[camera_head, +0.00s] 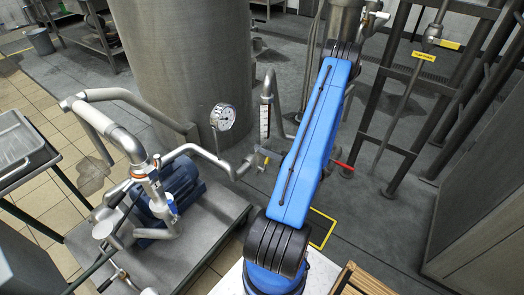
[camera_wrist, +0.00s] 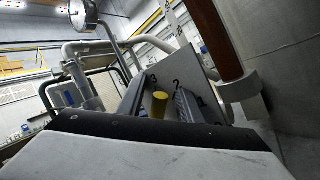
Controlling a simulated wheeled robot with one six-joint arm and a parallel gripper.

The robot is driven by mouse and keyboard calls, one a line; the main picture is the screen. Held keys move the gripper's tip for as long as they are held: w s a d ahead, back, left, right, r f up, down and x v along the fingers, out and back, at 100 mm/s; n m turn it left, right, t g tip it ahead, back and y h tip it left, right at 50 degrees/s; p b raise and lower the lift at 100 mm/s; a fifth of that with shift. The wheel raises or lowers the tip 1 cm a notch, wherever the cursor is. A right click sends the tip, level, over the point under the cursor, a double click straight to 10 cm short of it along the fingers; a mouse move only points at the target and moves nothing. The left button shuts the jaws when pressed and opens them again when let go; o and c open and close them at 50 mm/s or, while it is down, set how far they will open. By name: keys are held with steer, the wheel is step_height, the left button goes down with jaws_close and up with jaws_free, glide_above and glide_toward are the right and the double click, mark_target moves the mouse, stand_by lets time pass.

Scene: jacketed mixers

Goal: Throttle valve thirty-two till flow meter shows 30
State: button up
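In the wrist view, my gripper (camera_wrist: 160,96) has its two fingers apart, with a yellow handle end (camera_wrist: 159,105) between them. Gaps show beside the yellow part, and I see no firm grip. Behind it a grey plate (camera_wrist: 190,66) bears the digits 3 and 2, partly covered by the fingers. In the head view, a white upright scale (camera_head: 265,121), which looks like the flow meter, stands beside the tank; its reading is too small to tell. My blue arm hides my gripper there. A small yellow handle (camera_head: 266,161) shows left of the arm.
A round dial gauge (camera_head: 223,117) stands before the large steel tank (camera_head: 190,60); it also shows in the wrist view (camera_wrist: 83,13). A red handle (camera_head: 343,165) is right of my arm. A blue pump (camera_head: 180,185) and pipes are left. A dark frame (camera_head: 400,90) stands right.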

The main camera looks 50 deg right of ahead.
steer(key=shift+s, duration=0.1)
steer(key=v, duration=1.1)
steer(key=shift+s+d, duration=0.2)
steer(key=shift+s, duration=0.15)
steer(key=shift+f, duration=0.15)
